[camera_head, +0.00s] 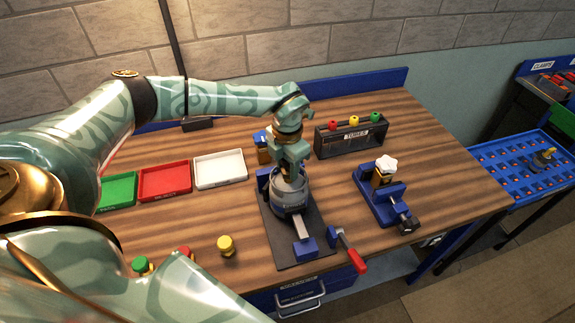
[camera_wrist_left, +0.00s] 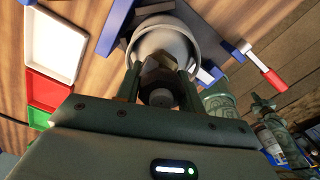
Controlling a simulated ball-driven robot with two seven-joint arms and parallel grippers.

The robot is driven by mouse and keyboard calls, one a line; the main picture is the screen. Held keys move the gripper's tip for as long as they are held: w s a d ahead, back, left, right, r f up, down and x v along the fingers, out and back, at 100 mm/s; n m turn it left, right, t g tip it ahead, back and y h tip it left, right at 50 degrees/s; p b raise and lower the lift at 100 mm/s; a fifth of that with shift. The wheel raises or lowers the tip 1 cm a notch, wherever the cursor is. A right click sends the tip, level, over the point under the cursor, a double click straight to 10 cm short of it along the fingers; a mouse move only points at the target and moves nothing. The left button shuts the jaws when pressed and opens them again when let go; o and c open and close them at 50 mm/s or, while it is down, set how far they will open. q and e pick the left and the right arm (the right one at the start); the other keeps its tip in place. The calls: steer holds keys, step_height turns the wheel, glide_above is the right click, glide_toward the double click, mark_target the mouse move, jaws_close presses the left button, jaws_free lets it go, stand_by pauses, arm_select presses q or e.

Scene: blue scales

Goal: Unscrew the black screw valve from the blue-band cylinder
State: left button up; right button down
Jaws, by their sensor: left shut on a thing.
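A grey blue-band cylinder (camera_head: 291,198) stands upright in a blue vise (camera_head: 305,248) on a dark mat, in the middle of the table in the head view. My left gripper (camera_head: 289,172) comes down on its top from above and hides the valve there. In the left wrist view the cylinder's rounded top (camera_wrist_left: 165,42) shows with a pale collar ring around it. The dark screw valve (camera_wrist_left: 158,82) sits between my left fingers (camera_wrist_left: 161,88), which are shut on it.
White (camera_head: 220,169), red (camera_head: 165,181) and green (camera_head: 118,190) trays lie left. A TUBES rack (camera_head: 352,138) stands behind. A second blue vise (camera_head: 377,205) with a white-knobbed brass piece stands right.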

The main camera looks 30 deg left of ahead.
arm_select(q)
steer(key=shift+a+r+p, duration=0.1)
steer(key=shift+r+p, duration=0.35)
steer(key=shift+r, duration=0.05)
steer(key=shift+r+p, duration=0.35)
step_height(320, 180, up, 5)
steer(key=p, duration=0.4)
steer(key=shift+p, duration=0.3)
